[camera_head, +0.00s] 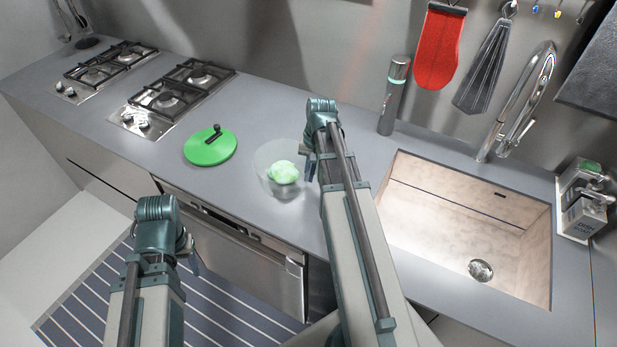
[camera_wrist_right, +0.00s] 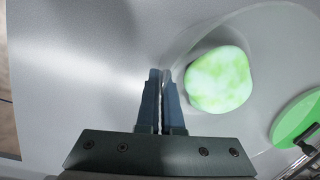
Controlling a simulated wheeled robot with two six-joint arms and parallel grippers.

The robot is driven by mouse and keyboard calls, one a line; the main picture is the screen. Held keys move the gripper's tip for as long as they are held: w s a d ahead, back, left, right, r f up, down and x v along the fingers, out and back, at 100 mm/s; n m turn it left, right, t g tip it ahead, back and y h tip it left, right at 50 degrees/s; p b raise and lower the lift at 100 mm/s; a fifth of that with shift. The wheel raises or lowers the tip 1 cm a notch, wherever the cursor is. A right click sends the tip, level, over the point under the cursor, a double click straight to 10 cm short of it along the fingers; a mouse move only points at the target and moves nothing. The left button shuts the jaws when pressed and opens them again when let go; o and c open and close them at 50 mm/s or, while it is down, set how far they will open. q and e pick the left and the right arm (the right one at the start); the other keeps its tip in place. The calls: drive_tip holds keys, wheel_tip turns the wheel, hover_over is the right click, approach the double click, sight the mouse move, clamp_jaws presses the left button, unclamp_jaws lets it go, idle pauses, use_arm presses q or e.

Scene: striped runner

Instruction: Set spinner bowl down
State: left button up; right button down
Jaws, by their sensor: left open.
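The clear spinner bowl (camera_head: 266,158) with a pale green leafy lump (camera_head: 284,173) inside is at the counter's middle, upright. I cannot tell whether its base touches the counter. My right gripper (camera_head: 309,170) is at the bowl's right side. In the right wrist view, its fingers (camera_wrist_right: 162,76) are nearly together at the edge of the clear bowl (camera_wrist_right: 185,52), with the thin wall between the tips. The green lump (camera_wrist_right: 219,80) shows beside them. My left gripper (camera_head: 195,262) is open and empty, low in front of the counter, away from the bowl; its fingers are partly hidden.
A green spinner lid (camera_head: 210,149) with a black crank lies left of the bowl. Gas burners (camera_head: 178,95) are further left. A sink (camera_head: 470,225) with a faucet (camera_head: 522,100) is at right. A grey cylinder (camera_head: 394,95) stands behind. Bare counter lies around the bowl.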

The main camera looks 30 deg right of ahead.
drive_tip(key=c, duration=1.5)
unclamp_jaws()
drive_tip(key=shift+f, duration=0.15)
drive_tip(key=o, duration=0.4)
drive_tip(key=shift+r, duration=0.2)
drive_tip(key=r+p, duration=0.4)
drive_tip(key=d+r+p, duration=0.1)
drive_tip(key=r+p, duration=0.7)
drive_tip(key=shift+d, duration=0.4)
